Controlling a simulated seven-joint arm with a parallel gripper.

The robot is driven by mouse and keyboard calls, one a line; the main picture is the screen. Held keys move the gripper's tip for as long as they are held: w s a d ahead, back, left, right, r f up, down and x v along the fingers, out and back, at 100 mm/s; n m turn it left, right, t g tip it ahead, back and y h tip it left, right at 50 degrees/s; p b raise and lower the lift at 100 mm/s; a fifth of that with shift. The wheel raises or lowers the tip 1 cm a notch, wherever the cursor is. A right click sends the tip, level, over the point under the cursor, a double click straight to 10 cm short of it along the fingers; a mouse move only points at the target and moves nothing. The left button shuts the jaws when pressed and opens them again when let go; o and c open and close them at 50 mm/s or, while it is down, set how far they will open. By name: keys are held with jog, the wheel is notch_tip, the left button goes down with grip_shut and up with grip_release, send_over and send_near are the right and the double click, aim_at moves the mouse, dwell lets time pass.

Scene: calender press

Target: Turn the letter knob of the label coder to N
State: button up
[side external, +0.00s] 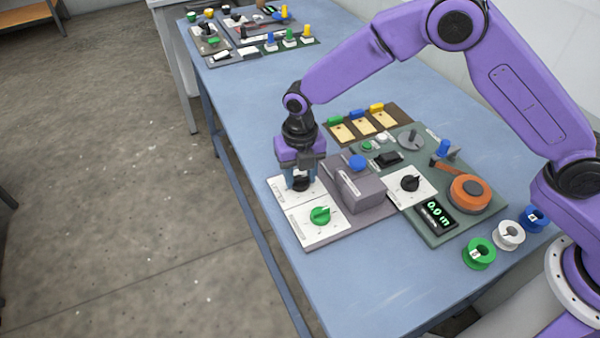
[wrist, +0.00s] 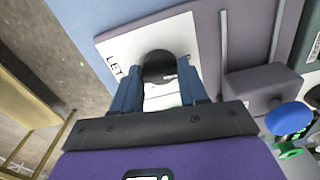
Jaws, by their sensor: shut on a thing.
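The label coder (side external: 362,190) is a mauve-grey panel with a raised box, a blue button (side external: 357,162) and white dial plates. The letter knob (wrist: 158,66) is black and round, on a white plate (wrist: 112,48) whose printed word begins "LET". My gripper (side external: 299,180) points down over this plate at the panel's left corner, its blue fingers shut on the letter knob. In the wrist view the fingers (wrist: 160,82) stand on either side of the knob. The letters around the dial and the knob's pointer are mostly hidden or too small to read.
A green knob (side external: 320,215) on its own white plate sits just in front. To the right is a green panel with a black knob (side external: 410,183), an orange drum (side external: 469,194) and a display reading 0.0 m (side external: 436,214). Spools (side external: 479,253) stand near the right edge.

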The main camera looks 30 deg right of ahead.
jog(key=m, duration=1.3)
jog(key=shift+m, duration=0.3)
jog(key=m, duration=0.3)
jog(key=shift+m, duration=0.3)
jog(key=m, duration=0.4)
jog(key=shift+m, duration=0.3)
jog(key=m, duration=0.8)
jog(key=shift+m, duration=2.3)
